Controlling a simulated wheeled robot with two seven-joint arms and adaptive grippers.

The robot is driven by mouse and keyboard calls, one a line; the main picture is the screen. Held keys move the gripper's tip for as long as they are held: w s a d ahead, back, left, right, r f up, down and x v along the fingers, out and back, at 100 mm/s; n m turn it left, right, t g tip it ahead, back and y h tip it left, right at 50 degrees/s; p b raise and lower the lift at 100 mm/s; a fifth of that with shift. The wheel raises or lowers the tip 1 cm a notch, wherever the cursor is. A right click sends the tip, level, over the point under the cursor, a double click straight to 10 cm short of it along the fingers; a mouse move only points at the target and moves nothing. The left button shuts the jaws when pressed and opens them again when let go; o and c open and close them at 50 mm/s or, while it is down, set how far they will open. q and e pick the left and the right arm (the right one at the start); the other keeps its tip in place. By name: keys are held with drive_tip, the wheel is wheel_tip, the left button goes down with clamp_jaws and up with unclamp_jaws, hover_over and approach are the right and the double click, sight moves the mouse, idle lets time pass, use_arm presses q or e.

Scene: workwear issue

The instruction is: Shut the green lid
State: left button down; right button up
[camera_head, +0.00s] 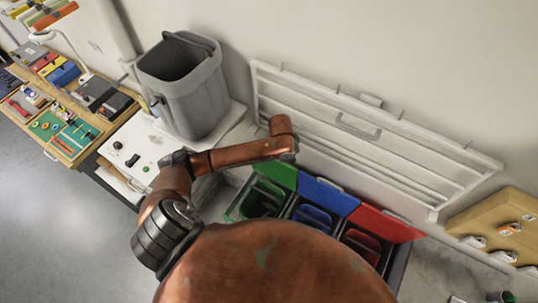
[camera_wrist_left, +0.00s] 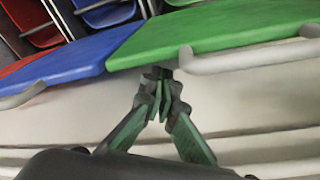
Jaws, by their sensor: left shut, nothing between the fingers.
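The green lid (camera_head: 283,177) stands raised at the back of the leftmost bin, whose inside (camera_head: 262,198) shows open. My left arm reaches over from the left and its wrist hangs just above and behind this lid, hiding the gripper in the head view. In the left wrist view, my left gripper (camera_wrist_left: 160,84) is shut and empty. Its tips are close to the edge of the green lid (camera_wrist_left: 215,32), on the back side near the corner beside the blue lid; I cannot tell whether they touch. A pale handle (camera_wrist_left: 250,58) runs along the lid's edge. My right gripper is not in view.
The blue lid (camera_head: 327,194) and red lid (camera_head: 385,222) also stand raised beside the green one. A white slatted panel (camera_head: 370,130) rises behind them. A grey bucket (camera_head: 190,95) stands to the left and a wooden box (camera_head: 500,225) to the right.

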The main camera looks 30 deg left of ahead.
use_arm(q)
drive_tip(key=shift+s+p, duration=1.1)
drive_tip(key=shift+s, duration=0.35)
drive_tip(key=s+d+v, duration=0.1)
drive_tip(key=v, duration=0.9)
drive_tip(key=shift+s+d, duration=0.2)
drive_tip(key=shift+s, duration=0.1)
drive_tip(key=shift+f, duration=0.1)
